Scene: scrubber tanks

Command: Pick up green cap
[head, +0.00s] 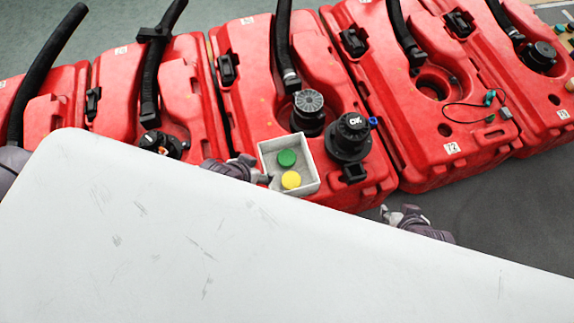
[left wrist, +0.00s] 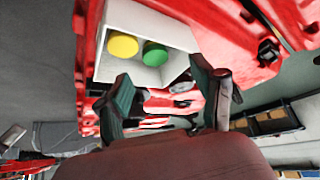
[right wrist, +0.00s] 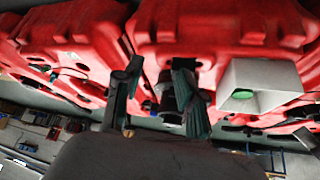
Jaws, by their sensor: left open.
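The green cap (head: 287,158) lies in a small open white box (head: 306,187), beside a yellow cap (head: 291,180). Both caps also show in the left wrist view, green (left wrist: 155,54) and yellow (left wrist: 122,45). The right wrist view shows the green cap (right wrist: 242,100) in the box. My left gripper (head: 264,174) is at the box's left side, partly hidden by the pale panel; its fingers (left wrist: 165,82) are spread and empty just short of the box. My right gripper (head: 386,212) is to the right of the box, apart from it, its fingers (right wrist: 157,75) spread and empty.
The box is on a red scrubber tank (head: 252,118) with black caps (head: 352,132) close behind it. More red tanks (head: 440,150) with black hoses stand in a row. A pale scratched panel (head: 200,240) fills the foreground. Bare grey floor (head: 500,215) lies at right.

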